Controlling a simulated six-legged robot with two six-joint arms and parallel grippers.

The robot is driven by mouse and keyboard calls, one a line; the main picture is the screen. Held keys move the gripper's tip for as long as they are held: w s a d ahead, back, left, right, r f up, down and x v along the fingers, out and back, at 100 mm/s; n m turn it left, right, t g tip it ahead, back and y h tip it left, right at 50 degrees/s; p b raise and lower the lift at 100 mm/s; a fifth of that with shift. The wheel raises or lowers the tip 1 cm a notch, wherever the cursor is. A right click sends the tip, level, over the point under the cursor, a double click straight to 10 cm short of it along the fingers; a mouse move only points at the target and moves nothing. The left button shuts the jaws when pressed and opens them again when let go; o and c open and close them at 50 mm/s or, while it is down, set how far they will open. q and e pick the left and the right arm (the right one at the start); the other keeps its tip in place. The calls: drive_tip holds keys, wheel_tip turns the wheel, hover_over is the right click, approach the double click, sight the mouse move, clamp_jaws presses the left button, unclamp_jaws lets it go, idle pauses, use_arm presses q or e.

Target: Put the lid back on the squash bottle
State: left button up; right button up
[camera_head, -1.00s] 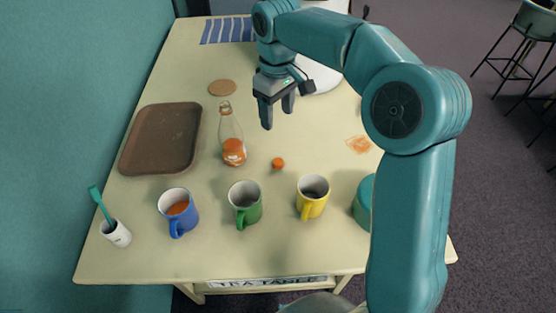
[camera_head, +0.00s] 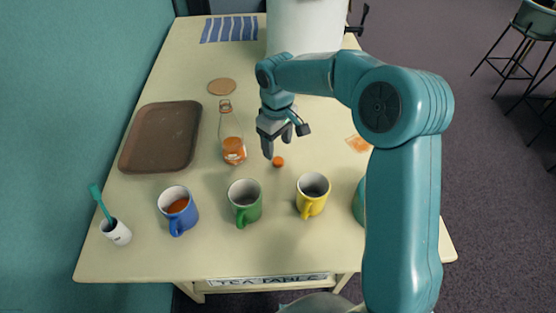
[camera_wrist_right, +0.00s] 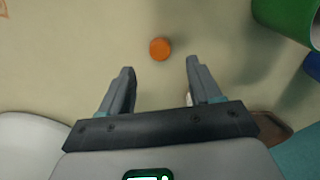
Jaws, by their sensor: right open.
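The squash bottle (camera_head: 233,140) stands upright on the table, clear glass with orange liquid at its bottom; its neck shows no lid. A small round orange lid (camera_head: 278,161) lies on the table to the right of the bottle. It also shows in the right wrist view (camera_wrist_right: 160,48), beyond and between the two fingertips. My right gripper (camera_head: 277,152) is open and empty, just above and behind the lid. In the right wrist view its fingers (camera_wrist_right: 160,72) are spread apart with nothing between them. My left gripper is not in view.
Blue (camera_head: 179,211), green (camera_head: 245,203) and yellow (camera_head: 312,195) mugs stand along the front. A brown tray (camera_head: 161,137) lies at left, near a white cup (camera_head: 117,232). A cork coaster (camera_head: 222,87) lies behind the bottle. An orange stain (camera_head: 359,144) marks the right side.

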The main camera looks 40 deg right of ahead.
sight(278, 160)
wheel_tip(278, 160, down, 5)
drive_tip(key=shift+s+f+p, duration=0.1)
drive_tip(key=shift+s+p, duration=0.05)
drive_tip(key=shift+p, duration=0.35)
drive_tip(key=c, duration=1.1)
